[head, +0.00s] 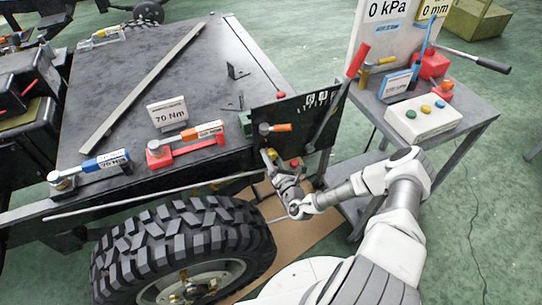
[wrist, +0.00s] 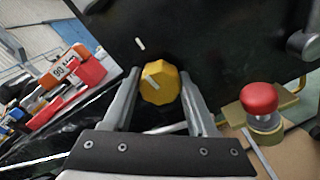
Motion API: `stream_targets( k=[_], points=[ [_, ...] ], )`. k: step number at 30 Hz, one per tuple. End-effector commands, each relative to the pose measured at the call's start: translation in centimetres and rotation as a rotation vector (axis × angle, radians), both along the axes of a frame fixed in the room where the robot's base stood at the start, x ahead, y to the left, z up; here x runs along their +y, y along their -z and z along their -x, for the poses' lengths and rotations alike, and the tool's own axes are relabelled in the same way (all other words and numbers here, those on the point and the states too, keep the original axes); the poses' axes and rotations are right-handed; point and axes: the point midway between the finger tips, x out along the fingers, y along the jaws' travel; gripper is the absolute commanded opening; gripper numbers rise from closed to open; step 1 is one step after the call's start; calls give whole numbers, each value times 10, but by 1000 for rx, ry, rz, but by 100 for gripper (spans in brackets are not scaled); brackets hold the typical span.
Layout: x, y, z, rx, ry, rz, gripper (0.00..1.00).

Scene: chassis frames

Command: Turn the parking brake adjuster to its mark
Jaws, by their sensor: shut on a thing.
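The parking brake adjuster is a faceted yellow knob (wrist: 163,90) on a black panel (wrist: 220,45), in the middle of the wrist view. A short white line shows on its face, slanting up to the left. A short white mark (wrist: 140,44) sits on the panel above and slightly left of the knob. I cannot tell whether line and mark are exactly aligned. My gripper (wrist: 160,76) is shut on the knob, one finger at each side. In the head view my gripper (head: 271,159) is at the panel's lower left, largely hiding the knob.
A red mushroom-shaped knob (wrist: 259,98) on a brass base stands right of my gripper. A big tyre (head: 185,245) is close below left of my arm. A lever with a red grip (head: 357,60) rises beside the panel. A grey cart (head: 470,110) stands at right.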

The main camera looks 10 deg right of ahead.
Motion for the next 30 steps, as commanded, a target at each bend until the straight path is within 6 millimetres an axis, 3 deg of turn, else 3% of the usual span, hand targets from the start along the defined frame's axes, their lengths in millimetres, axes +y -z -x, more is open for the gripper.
stream_targets(
  k=[10, 24, 25, 29, 30],
  points=[
    [0, 1, 1, 23, -1, -105, 2],
    [0, 1, 1, 26, -1, -114, 2],
    [1, 1, 1, 26, -1, -114, 63],
    [0, 1, 1, 25, -2, -114, 87],
    [0, 1, 0, 24, -1, -113, 88]
  ],
)
